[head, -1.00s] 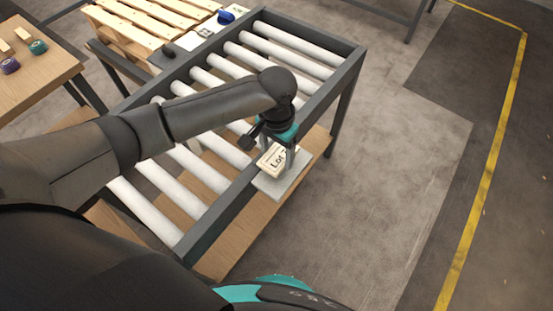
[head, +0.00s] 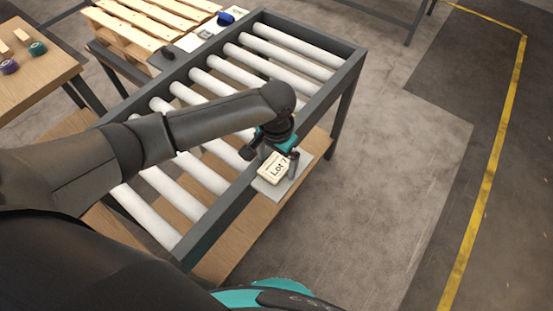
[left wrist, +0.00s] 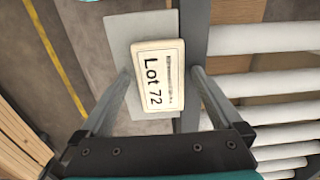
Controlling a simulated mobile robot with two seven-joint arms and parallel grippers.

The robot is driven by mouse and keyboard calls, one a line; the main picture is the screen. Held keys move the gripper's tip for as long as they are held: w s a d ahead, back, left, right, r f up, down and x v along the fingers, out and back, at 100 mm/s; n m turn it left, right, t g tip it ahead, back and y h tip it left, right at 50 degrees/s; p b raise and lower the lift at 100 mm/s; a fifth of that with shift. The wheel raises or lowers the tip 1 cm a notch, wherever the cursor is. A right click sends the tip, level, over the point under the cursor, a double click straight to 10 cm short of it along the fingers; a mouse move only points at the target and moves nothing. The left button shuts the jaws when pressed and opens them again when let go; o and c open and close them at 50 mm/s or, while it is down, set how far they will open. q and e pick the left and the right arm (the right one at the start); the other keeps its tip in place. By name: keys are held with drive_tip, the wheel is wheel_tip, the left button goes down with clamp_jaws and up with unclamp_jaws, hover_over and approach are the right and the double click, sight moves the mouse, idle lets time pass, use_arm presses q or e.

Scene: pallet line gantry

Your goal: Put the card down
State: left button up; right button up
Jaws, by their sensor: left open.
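The card (head: 274,170) is a cream block with "Lot 7…" showing in the head view. In the left wrist view the card (left wrist: 157,82) reads "Lot 72" beside a dark printed strip. It lies on a light grey plate (left wrist: 122,38) at the side rail of the roller conveyor; the plate (head: 276,192) also shows in the head view. My left gripper (head: 278,158) is just above the plate. In the left wrist view its fingers (left wrist: 161,72) are open, one on each side of the card, with small gaps. My right gripper is out of view.
The roller conveyor (head: 290,52) has a dark frame (head: 345,72) beside the plate. A wooden pallet (head: 150,22) and a blue item (head: 226,18) are at the back. A wooden table (head: 30,88) with tape rolls stands at left. The floor at right is clear.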

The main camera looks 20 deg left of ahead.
sight(277, 165)
use_arm(q)
drive_tip(key=shift+r, duration=0.15)
wheel_tip(277, 165, up, 12)
drive_tip(key=p, duration=0.3)
drive_tip(key=shift+p, duration=0.4)
